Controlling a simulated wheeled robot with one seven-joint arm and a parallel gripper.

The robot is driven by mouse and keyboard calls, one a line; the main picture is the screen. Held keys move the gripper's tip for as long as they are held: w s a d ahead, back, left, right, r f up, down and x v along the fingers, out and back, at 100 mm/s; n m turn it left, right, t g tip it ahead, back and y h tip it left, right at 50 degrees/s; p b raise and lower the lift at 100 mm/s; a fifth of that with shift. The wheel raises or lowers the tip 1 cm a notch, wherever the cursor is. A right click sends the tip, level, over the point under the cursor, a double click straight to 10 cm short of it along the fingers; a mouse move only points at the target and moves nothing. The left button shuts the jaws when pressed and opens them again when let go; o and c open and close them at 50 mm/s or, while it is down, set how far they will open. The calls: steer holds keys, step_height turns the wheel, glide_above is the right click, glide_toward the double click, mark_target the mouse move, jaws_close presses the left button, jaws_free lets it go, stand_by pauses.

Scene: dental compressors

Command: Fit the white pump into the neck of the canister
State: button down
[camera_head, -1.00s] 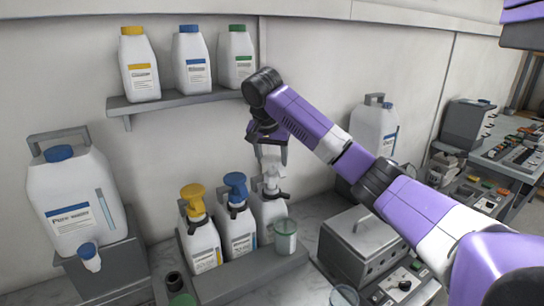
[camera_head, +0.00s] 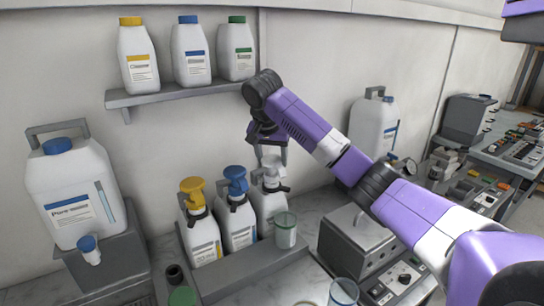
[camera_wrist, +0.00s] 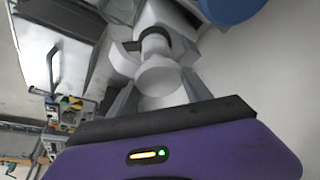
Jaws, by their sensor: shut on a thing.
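My gripper (camera_head: 271,160) points down above the rear-right bottle of the row, its two grey fingers on either side of the white pump (camera_head: 271,177). It is shut on the pump's head. The white canister (camera_head: 268,210) stands upright directly below, with a dark collar at its neck. In the wrist view the white pump (camera_wrist: 160,76) shows between the fingers, in line with the dark ring and the canister (camera_wrist: 165,14) behind it. The pump looks upright over the neck. How deep its lower end sits is hidden.
Bottles with a blue pump (camera_head: 236,180) and a yellow pump (camera_head: 193,190) stand close on the left. A greenish clear beaker (camera_head: 285,230) stands in front of the canister. A grey metal box (camera_head: 352,245) is to the right. A shelf (camera_head: 180,92) with capped bottles is above left.

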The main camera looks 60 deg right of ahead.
steer(key=shift+c, duration=1.9)
jaws_free()
steer(key=p+v, duration=0.1)
steer(key=v, duration=0.7)
